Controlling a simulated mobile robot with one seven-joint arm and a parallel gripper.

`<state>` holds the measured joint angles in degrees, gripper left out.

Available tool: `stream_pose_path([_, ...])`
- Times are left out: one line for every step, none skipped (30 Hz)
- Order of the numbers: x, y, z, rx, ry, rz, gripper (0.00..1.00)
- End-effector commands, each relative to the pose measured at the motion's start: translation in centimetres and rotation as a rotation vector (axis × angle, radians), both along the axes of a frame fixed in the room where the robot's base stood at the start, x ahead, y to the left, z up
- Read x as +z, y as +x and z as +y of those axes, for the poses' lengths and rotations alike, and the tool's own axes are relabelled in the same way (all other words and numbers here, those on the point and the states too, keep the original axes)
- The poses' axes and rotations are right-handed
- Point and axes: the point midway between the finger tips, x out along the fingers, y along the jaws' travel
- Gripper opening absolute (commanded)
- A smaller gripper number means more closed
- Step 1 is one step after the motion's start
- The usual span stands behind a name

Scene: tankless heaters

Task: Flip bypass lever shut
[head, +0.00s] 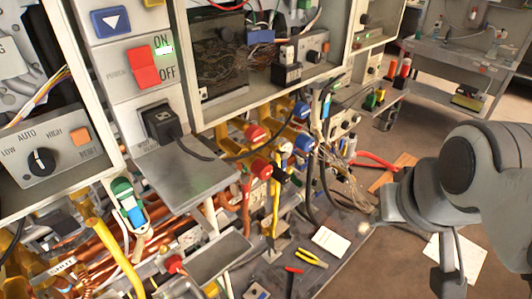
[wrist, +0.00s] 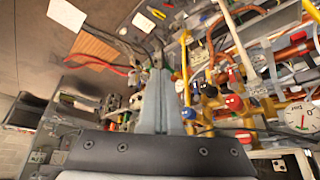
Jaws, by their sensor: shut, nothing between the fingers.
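My gripper (wrist: 160,78) is shut and empty in the wrist view, its two fingers side by side and pointing toward the pipework. In the head view my arm is at the right, apart from the pipes, and no fingertips show clearly there. No lever is readably marked as the bypass. A green-and-blue handle (head: 128,205) stands among copper pipes at the lower left. Red valve handles (head: 256,133) and blue valve handles (head: 302,111) sit on yellow pipes in the middle; a red one (wrist: 234,102) also shows in the wrist view. I cannot tell which is the bypass lever.
A panel with a red ON/OFF switch (head: 143,67) and a black plug (head: 160,123) stands at the left. A grey shelf (head: 190,185) juts out below it. A round gauge (wrist: 299,118) is at the right in the wrist view. Open floor lies around my arm.

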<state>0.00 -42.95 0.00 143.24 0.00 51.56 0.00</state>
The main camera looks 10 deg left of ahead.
Motion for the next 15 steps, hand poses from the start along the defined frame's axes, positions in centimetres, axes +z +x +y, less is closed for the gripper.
stream_pose_path([0.01,0.00,0.00,0.000,0.000,0.000,0.00])
stream_pose_path([0.01,0.00,0.00,0.000,0.000,0.000,0.00])
stream_pose_path([0.01,0.00,0.00,0.000,0.000,0.000,0.00])
stream_pose_path([0.01,0.00,0.00,0.000,0.000,0.000,0.00])
stream_pose_path([0.01,0.00,0.00,0.000,0.000,0.000,0.00])
stream_pose_path([0.01,0.00,0.00,0.000,0.000,0.000,0.00])
stream_pose_path([0.01,0.00,0.00,0.000,0.000,0.000,0.00])
stream_pose_path([0.01,0.00,0.00,0.000,0.000,0.000,0.00])
stream_pose_path([0.01,0.00,0.00,0.000,0.000,0.000,0.00])
stream_pose_path([0.01,0.00,0.00,0.000,0.000,0.000,0.00])
stream_pose_path([0.01,0.00,0.00,0.000,0.000,0.000,0.00])
stream_pose_path([-0.01,0.00,0.00,0.000,0.000,0.000,0.00])
stream_pose_path([-0.04,0.05,0.00,-0.001,0.000,0.000,0.00])
stream_pose_path([-0.11,0.15,0.00,-0.004,0.000,0.001,0.00])
stream_pose_path([-0.27,0.37,-0.01,-0.009,0.000,0.002,0.00])
